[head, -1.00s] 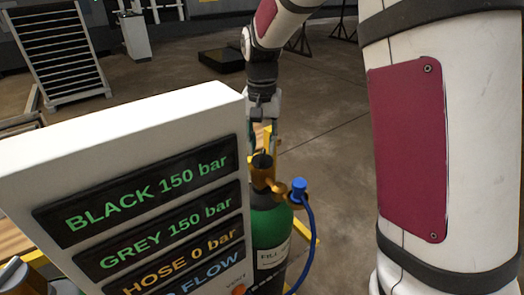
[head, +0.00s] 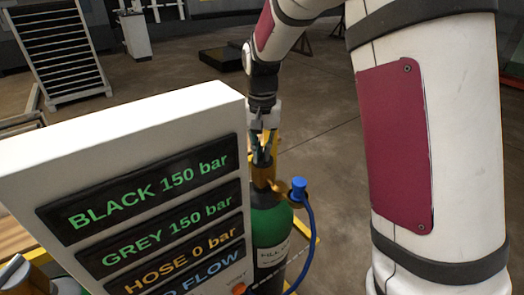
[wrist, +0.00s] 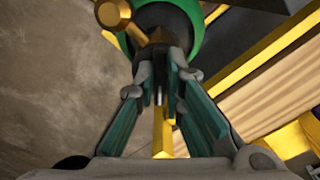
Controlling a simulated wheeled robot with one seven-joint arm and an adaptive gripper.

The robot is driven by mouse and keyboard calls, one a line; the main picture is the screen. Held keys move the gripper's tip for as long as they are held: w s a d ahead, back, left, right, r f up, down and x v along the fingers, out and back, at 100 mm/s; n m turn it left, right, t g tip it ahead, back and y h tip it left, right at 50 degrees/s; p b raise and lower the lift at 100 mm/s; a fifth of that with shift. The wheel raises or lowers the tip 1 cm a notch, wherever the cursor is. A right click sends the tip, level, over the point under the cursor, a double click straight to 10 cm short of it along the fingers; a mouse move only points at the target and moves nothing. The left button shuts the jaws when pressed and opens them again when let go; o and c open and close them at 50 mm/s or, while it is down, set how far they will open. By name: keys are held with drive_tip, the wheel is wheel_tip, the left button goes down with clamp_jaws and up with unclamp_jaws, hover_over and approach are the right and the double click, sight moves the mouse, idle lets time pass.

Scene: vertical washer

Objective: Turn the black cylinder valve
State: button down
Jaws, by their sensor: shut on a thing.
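A green cylinder (head: 271,226) with a brass valve body (head: 263,174) on top stands behind the right edge of the gauge panel in the head view. The green cylinder (wrist: 184,13) also shows at the top of the wrist view, with a brass fitting (wrist: 113,13). My gripper (head: 262,155) points down over the valve top. In the wrist view, its teal-padded fingers (wrist: 163,68) are shut on the valve top, which they largely hide.
The white gauge panel (head: 122,110) stands close at left, reading BLACK 150 bar, GREY 150 bar and HOSE 0 bar. A blue knob (head: 298,188) and blue hose (head: 308,230) sit right of the valve. Open floor (head: 330,150) lies beyond.

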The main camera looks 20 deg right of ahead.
drive_tip(key=m+p, duration=0.2)
drive_tip(key=m, duration=0.3)
drive_tip(key=shift+w+a+r+m, duration=0.1)
drive_tip(key=shift+m, duration=0.2)
drive_tip(key=m+p, duration=0.2)
drive_tip(key=m, duration=0.3)
drive_tip(key=shift+w+m, duration=0.15)
drive_tip(key=shift+m, duration=0.15)
drive_tip(key=m, duration=0.2)
drive_tip(key=m+p, duration=0.1)
drive_tip(key=m, duration=0.3)
drive_tip(key=shift+w+m, duration=0.25)
drive_tip(key=shift+m, duration=0.15)
drive_tip(key=c, duration=1.7)
unclamp_jaws()
wheel_tip(320, 180, up, 12)
